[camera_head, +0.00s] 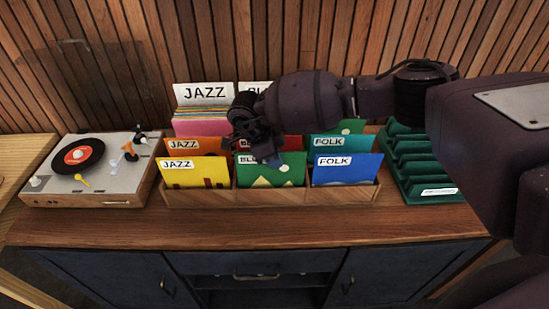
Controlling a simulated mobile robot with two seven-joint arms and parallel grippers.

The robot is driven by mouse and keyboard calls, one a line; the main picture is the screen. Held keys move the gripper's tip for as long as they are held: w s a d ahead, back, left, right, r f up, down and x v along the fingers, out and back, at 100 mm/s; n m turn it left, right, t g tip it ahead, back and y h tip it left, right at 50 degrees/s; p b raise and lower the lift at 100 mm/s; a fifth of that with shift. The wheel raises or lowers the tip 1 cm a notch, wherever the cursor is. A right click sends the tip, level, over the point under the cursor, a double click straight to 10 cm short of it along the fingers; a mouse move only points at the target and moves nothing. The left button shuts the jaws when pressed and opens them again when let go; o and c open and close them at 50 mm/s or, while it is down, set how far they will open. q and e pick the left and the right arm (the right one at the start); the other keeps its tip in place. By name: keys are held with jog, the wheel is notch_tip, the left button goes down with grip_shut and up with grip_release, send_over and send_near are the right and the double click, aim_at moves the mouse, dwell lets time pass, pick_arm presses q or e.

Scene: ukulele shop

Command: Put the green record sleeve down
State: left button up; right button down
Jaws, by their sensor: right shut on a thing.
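The green record sleeve (290,177) stands in the middle compartment of the wooden record crate (270,198), at the front, leaning back slightly. Its white label starts with "BL"; the rest is hidden. My right gripper (266,156) comes in from the right and is shut on the top part of this sleeve, covering some of its label. I cannot tell whether the sleeve's lower edge rests on the crate floor. My left gripper is not in view.
Yellow and orange JAZZ sleeves (195,172) fill the left compartment, and blue and teal FOLK sleeves (345,171) the right. A turntable (90,185) stands left, a green ribbed rack (412,165) right. The cabinet top (250,222) is clear in front.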

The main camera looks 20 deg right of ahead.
jog(key=shift+f, duration=0.15)
jog(key=c, duration=1.3)
grip_release()
